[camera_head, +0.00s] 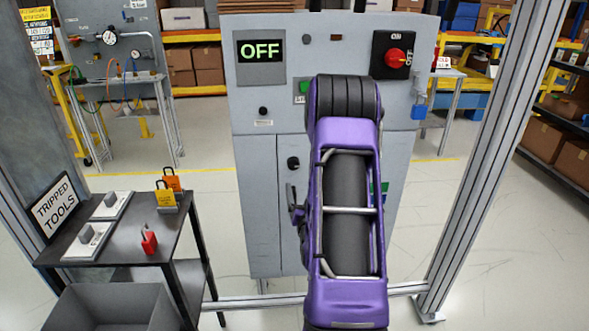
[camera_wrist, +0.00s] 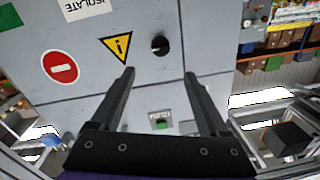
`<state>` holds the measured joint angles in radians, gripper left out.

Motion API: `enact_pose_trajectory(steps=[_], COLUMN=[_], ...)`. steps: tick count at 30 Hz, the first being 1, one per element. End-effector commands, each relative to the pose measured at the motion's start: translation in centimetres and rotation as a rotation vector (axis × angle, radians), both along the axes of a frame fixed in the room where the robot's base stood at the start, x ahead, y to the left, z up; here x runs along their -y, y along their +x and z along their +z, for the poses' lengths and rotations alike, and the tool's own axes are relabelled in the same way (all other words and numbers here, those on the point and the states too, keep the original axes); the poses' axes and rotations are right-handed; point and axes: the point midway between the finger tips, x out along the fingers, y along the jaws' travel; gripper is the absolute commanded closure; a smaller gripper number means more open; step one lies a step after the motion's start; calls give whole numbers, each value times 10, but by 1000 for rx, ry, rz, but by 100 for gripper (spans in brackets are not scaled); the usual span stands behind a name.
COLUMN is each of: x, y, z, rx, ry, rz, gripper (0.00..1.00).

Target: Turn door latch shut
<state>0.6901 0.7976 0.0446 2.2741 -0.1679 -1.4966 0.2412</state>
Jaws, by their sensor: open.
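The grey cabinet (camera_head: 258,200) stands ahead, its lower doors closed or nearly so; I cannot tell which. A small black knob-like latch (camera_head: 293,163) sits on the lower door front, just left of my arm. In the wrist view a black knob (camera_wrist: 160,45) shows beside a yellow triangle sign; its turn angle is unclear. My gripper (camera_wrist: 160,73) is open and empty, its two fingers pointing at the cabinet front. The knob appears beyond the fingertips, between their lines, and apart from them. In the head view my purple arm hides most of the gripper and part of the cabinet.
The cabinet has an OFF display (camera_head: 260,51) and a red rotary switch (camera_head: 395,57). A metal frame post (camera_head: 490,150) rises at right. Floor beside the cabinet is clear.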

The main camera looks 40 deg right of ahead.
Motion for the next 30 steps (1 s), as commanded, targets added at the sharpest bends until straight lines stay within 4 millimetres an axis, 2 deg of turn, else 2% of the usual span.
enact_pose_trajectory(steps=[6, 15, 21, 30], x=[23, 50, 58, 60], y=[45, 95, 111, 114], z=[0, -1, 0, 0], rx=[4, 1, 0, -1], ry=[-1, 1, 1, 2], rz=[2, 2, 2, 1], gripper=[21, 21, 21, 21])
